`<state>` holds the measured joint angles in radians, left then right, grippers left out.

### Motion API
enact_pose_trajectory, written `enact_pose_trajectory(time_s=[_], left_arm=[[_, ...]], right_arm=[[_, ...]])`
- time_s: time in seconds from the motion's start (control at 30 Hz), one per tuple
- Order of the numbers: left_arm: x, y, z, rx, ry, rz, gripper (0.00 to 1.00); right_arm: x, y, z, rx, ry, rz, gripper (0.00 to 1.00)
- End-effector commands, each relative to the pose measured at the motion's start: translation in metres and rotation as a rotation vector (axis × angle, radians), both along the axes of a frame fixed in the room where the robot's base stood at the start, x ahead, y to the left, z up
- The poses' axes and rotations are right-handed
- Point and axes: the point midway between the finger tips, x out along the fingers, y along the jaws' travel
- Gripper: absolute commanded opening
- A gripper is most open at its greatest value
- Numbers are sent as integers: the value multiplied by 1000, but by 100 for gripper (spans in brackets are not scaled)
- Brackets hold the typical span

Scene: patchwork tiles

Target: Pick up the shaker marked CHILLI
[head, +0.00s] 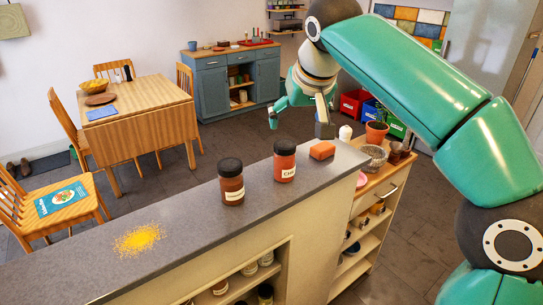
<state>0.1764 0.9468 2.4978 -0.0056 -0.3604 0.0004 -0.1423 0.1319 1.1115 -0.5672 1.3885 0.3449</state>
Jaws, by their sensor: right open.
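Two shakers with black lids stand upright on the grey counter (190,215). The right one, a red shaker (287,165), has a label with letters starting "CH"; the rest is too small to read surely. The left one, a brown-red shaker (231,187), has a pale label that I cannot read. My right gripper (298,122) is open and empty, above and beyond the red shaker in the picture, apart from it. My left gripper is not in view.
An orange-red block (322,150) lies just right of the red shaker. Yellow powder (138,240) is spilled on the counter's left part. A plant pot (376,132) and a woven bowl (374,155) stand on the lower unit at right. The counter between powder and shakers is clear.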

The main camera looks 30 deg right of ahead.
Motion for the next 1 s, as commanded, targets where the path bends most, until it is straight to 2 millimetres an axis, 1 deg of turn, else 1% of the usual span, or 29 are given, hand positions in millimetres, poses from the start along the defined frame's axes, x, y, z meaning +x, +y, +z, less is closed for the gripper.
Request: enact_pose_trajectory(time_s=[0.07,0.23,0.4,0.5,0.6,0.87,1.0], left_arm=[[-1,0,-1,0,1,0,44],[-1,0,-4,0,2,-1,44],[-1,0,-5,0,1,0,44],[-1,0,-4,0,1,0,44],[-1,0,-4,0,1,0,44],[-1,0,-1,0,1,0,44],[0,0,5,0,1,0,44]], right_arm=[[7,2,-8,0,1,8,87],[28,3,-37,1,6,23,87],[49,-1,-67,0,6,27,87],[59,-3,-81,0,4,30,87],[65,-5,-91,0,2,31,87],[73,-8,-104,1,4,32,87],[82,-13,-121,1,6,31,87]])
